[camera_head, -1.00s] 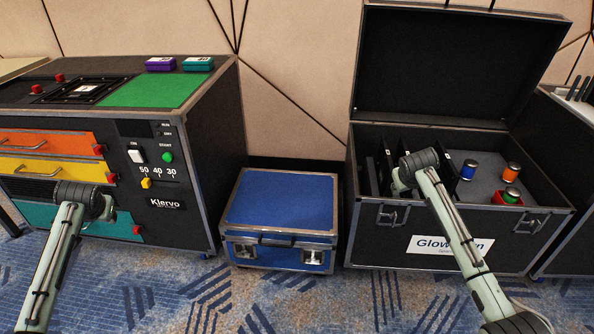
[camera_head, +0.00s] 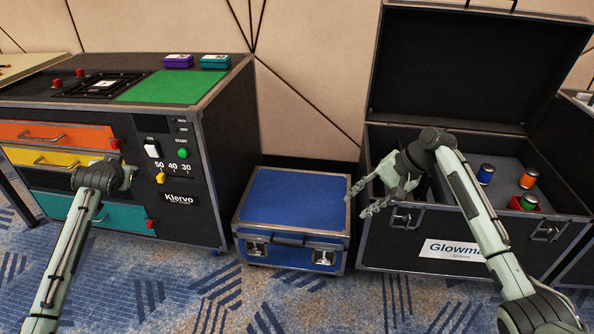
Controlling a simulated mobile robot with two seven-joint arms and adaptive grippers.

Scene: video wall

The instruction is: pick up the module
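My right gripper (camera_head: 358,201) is in front of the left part of the open black case (camera_head: 398,240). Its fingers are spread apart and point left and down, with nothing between them. No module can be made out clearly; the left inside of the case, where dark upright panels showed earlier, is mostly covered by my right gripper and wrist. My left gripper (camera_head: 104,178) is in front of the drawers of the cabinet at left; its fingers are hidden behind its wrist.
Blue, orange and green cylinders (camera_head: 527,179) stand in the case's right part, the green one in a red holder. A blue chest (camera_head: 292,205) sits between the case and the cabinet (camera_head: 225,150). Purple and teal boxes (camera_head: 215,62) lie on the cabinet. Carpet in front is clear.

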